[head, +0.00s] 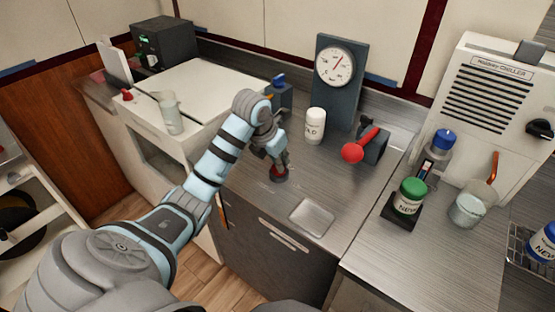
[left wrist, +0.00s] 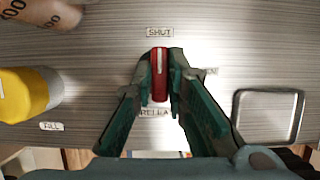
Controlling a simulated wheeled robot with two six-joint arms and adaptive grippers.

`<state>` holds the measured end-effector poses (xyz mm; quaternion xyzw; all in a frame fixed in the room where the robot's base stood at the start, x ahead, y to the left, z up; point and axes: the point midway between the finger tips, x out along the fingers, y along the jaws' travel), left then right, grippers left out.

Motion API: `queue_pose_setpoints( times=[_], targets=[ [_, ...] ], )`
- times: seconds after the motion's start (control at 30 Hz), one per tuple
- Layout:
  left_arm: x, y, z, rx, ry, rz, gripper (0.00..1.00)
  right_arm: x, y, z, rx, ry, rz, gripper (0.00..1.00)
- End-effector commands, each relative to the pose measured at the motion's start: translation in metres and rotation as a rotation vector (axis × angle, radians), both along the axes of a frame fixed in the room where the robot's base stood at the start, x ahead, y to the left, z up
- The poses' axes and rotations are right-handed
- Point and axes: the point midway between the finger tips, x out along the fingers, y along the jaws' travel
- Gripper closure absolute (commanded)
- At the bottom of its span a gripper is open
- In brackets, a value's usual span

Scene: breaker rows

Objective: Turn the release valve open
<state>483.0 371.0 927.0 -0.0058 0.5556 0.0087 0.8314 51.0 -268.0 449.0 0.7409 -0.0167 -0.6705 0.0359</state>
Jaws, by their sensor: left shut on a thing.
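The release valve is a small red handle (head: 279,175) on the steel counter; in the left wrist view the red handle (left wrist: 160,83) carries a white line that points toward the SHUT label (left wrist: 160,32). A label below it, partly covered, begins with RELEA, and another label to its right is mostly hidden by a finger. My left gripper (head: 279,167) reaches down onto the handle from above. In the left wrist view its green fingers (left wrist: 161,72) stand on both sides of the handle, shut on it. My right gripper is not in view.
A gauge panel (head: 336,100) and a white jar (head: 315,127) stand behind the valve. A red-knobbed lever (head: 354,151) is to the right. A shallow square metal recess (head: 312,217) lies in front. In the left wrist view, a yellow object (left wrist: 25,95) is near a FILL label (left wrist: 51,126).

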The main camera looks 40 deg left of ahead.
Motion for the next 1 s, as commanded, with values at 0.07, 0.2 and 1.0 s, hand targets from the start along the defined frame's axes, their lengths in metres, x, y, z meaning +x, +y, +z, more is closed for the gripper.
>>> queue_pose_setpoints(
  times=[0.07, 0.2, 1.0],
  targets=[
    [-0.0001, 0.0002, 0.0001, 0.001, 0.000, -0.004, 1.00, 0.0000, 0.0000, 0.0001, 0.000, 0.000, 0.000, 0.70],
    [-0.0002, 0.0005, 0.0001, 0.000, 0.000, -0.029, 1.00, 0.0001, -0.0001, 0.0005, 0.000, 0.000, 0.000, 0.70],
    [0.0012, 0.0038, -0.0001, -0.003, 0.000, -0.649, 1.00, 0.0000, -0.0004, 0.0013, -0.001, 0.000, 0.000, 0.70]
  ],
)
